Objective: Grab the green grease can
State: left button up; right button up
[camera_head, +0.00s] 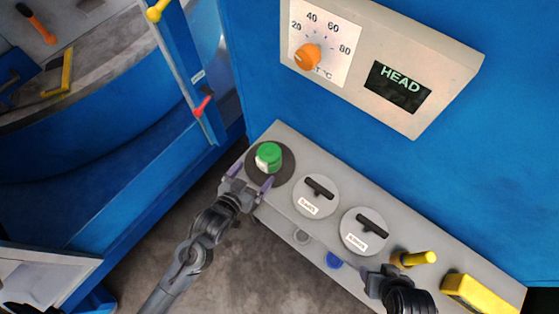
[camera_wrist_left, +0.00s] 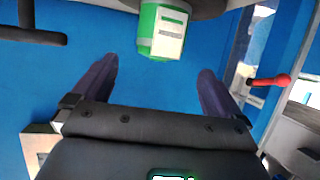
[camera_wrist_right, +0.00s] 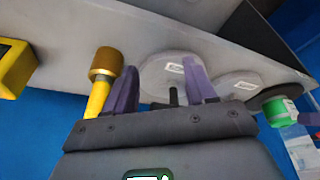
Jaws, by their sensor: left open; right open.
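The green grease can (camera_head: 268,157), with a pale label, stands on a dark round plate (camera_head: 284,172) at the left end of the grey ledge. My left gripper (camera_head: 250,176) is open beside the plate, its purple fingers pointing toward the can. In the left wrist view the can (camera_wrist_left: 163,30) is ahead of the fingertips, sideways between them and apart from them. My right gripper (camera_wrist_right: 163,80) is open and empty near the front of the ledge. The can (camera_wrist_right: 280,112) also shows at the right of the right wrist view.
Two round grey lids (camera_head: 316,195) (camera_head: 368,232) with black handles sit right of the can. Farther right are a yellow-handled tool (camera_head: 416,258) in a brown collar and a yellow block (camera_head: 478,294). A blue wall with a dial panel (camera_head: 335,55) rises behind the ledge (camera_head: 440,270).

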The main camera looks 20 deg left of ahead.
aim_at(269, 156)
pick_arm(q)
jog(key=x, duration=0.5)
jog(key=shift+f, duration=0.15)
jog(key=shift+x, duration=3)
jog(key=shift+a+f, duration=0.1)
jog(key=shift+c, duration=0.5)
jog(key=c, duration=1)
